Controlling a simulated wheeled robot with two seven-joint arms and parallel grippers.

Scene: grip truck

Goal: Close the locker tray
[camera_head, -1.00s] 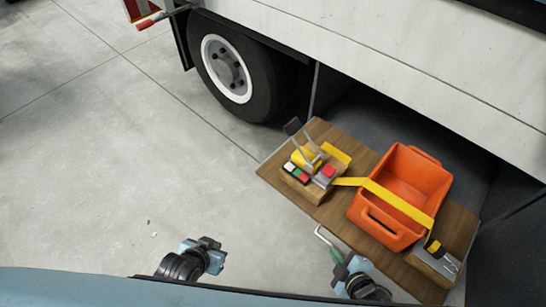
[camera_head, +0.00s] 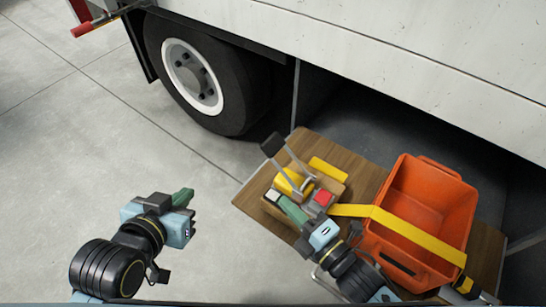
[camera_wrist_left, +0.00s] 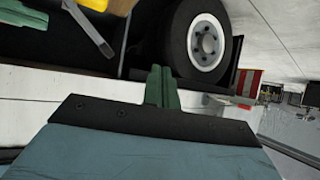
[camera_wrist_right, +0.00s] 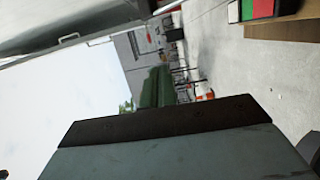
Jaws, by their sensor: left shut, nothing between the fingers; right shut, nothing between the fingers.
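The locker tray (camera_head: 358,177) is a brown wooden board pulled out from the dark locker (camera_head: 400,120) under the white truck body. It carries an orange crate (camera_head: 440,200) held by a yellow strap (camera_head: 415,234), and a wooden block with a yellow and grey ratchet (camera_head: 294,184). My right gripper (camera_head: 283,205) is shut and empty, over or beside the ratchet block at the tray's near side; I cannot tell whether it touches. My left gripper (camera_head: 190,203) is shut and empty over the floor, left of the tray. Its green fingers also show in the left wrist view (camera_wrist_left: 161,88).
A truck wheel (camera_head: 192,77) stands left of the locker opening. A red-ended bar (camera_head: 90,27) sticks out at the top left. Bare concrete floor (camera_head: 70,150) lies free on the left. A second strap fitting (camera_head: 466,286) sits at the tray's right end.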

